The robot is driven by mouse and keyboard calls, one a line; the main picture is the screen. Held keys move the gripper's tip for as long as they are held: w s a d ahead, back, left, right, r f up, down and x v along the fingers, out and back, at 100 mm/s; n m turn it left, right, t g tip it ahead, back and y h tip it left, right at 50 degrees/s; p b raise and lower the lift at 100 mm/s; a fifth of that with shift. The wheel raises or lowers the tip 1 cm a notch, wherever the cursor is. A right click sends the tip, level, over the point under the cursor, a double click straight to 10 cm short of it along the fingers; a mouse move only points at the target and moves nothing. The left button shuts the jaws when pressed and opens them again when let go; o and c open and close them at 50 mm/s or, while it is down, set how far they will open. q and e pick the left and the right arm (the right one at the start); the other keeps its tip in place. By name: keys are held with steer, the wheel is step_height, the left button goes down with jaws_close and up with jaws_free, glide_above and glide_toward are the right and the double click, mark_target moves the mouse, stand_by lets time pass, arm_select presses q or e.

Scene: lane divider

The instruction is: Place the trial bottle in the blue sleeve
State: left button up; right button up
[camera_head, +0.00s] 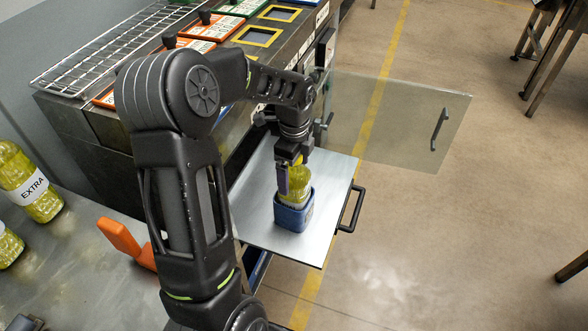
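The trial bottle (300,183), with yellow-green contents, stands upright with its lower part inside the blue sleeve (294,217). The sleeve sits on a grey pull-out tray (258,222). My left gripper (291,178) points down over the bottle's top, with one dark finger against the bottle's left side. The other finger is hidden, so I cannot tell whether the grip is closed on the bottle. The bottle's cap and neck are hidden by the gripper. My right gripper is not in view.
A clear door panel (400,118) with a handle stands open behind the tray. The tray's black handle (352,208) sticks out to the right. Bottles labelled EXTRA (36,190) and an orange object (122,240) are on the left bench. The floor at right is mostly clear.

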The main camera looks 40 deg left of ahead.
arm_select(q)
step_height(320, 180, up, 12)
steer(key=shift+r+p, duration=0.15)
steer(key=shift+p, duration=0.2)
stand_by(0.4)
stand_by(0.6)
steer(key=d+f+n+h, duration=0.1)
steer(key=d+f+n, duration=0.2)
steer(key=d+f, duration=0.65)
steer(key=d+f+n+h, duration=0.25)
steer(key=d+f, duration=0.45)
steer(key=f, duration=0.5)
steer(key=s+d+f+n, duration=1.1)
steer(key=s+d+f, duration=0.3)
steer(key=s, duration=0.4)
steer(key=shift+d+f+n+t+h, duration=0.3)
steer(key=shift+d+n+t+h, duration=0.05)
steer(key=shift+d+t, duration=0.1)
